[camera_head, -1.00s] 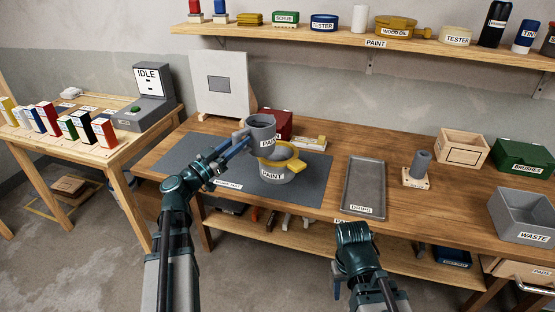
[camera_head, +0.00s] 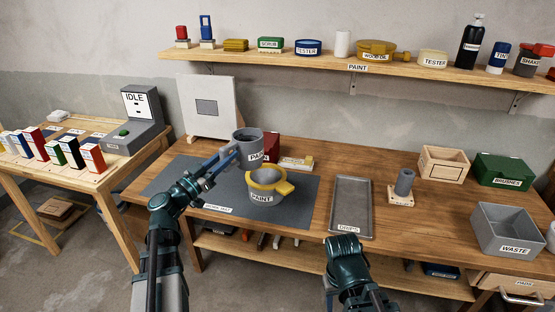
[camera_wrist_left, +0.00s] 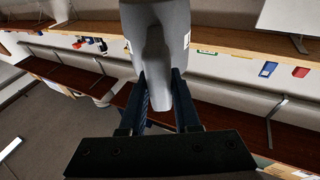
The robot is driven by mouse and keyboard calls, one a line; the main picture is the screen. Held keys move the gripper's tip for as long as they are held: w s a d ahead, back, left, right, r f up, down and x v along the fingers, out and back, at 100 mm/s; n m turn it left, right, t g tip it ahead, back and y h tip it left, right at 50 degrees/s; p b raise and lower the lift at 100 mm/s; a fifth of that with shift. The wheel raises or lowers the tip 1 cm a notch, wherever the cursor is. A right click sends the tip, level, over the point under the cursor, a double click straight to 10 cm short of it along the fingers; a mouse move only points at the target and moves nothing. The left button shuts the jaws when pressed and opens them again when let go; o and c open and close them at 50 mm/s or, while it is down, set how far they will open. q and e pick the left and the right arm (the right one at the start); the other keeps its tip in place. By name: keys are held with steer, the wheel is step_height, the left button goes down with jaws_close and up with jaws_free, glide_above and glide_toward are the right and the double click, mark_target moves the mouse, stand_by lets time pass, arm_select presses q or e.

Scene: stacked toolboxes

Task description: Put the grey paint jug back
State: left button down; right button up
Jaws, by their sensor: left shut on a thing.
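The grey paint jug (camera_head: 250,147) is upright in the head view, with a PAINT label on its side. My left gripper (camera_head: 231,152) is shut on its handle, from the jug's left. In the left wrist view the jug's grey body (camera_wrist_left: 168,35) and handle fill the top middle, and the handle sits between the fingers (camera_wrist_left: 160,95). A grey pot with a yellow rim (camera_head: 264,190), also labelled PAINT, stands on the dark mat (camera_head: 298,195) just in front of the jug. Whether the jug's base touches the mat is hard to tell. My right arm shows, but its fingers do not.
A red box (camera_head: 272,145) is close behind the jug. A white panel (camera_head: 208,108) stands at the back left. A drip tray (camera_head: 350,207) lies right of the mat.

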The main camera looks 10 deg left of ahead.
mark_target(225, 147)
arm_select(q)
step_height(225, 147, up, 4)
steer(key=p, duration=0.3)
steer(key=shift+f, duration=0.35)
stand_by(1.2)
